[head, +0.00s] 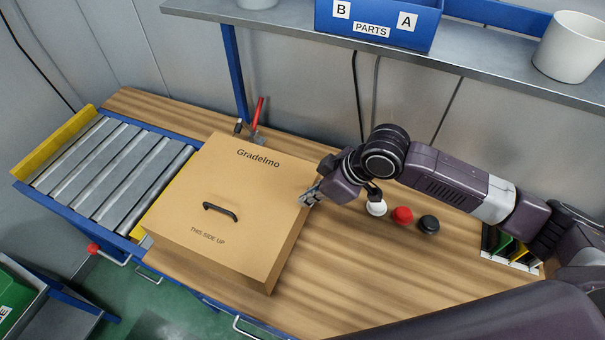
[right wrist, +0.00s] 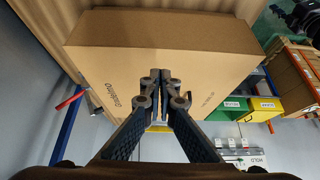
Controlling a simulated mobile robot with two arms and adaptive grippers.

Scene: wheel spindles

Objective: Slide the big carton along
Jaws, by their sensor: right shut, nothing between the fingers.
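The big carton (head: 222,215) is a closed tan box marked "Gradelmo" and "THIS SIDE UP", with a black handle on top. It sits on the wooden bench top (head: 360,270), its left side close to the roller conveyor (head: 105,170). My right gripper (head: 307,200) is at the carton's right side, fingers pointing toward it. In the right wrist view the shut, empty fingertips (right wrist: 161,75) overlap the carton (right wrist: 160,40); whether they touch it I cannot tell. My left gripper is not in view.
White, red and black buttons (head: 403,215) stand on the bench right of the carton. A red-handled tool (head: 259,112) stands behind it. A metal shelf (head: 480,65) with a blue parts bin (head: 380,22) and a white pot (head: 570,46) hangs above. The bench front is clear.

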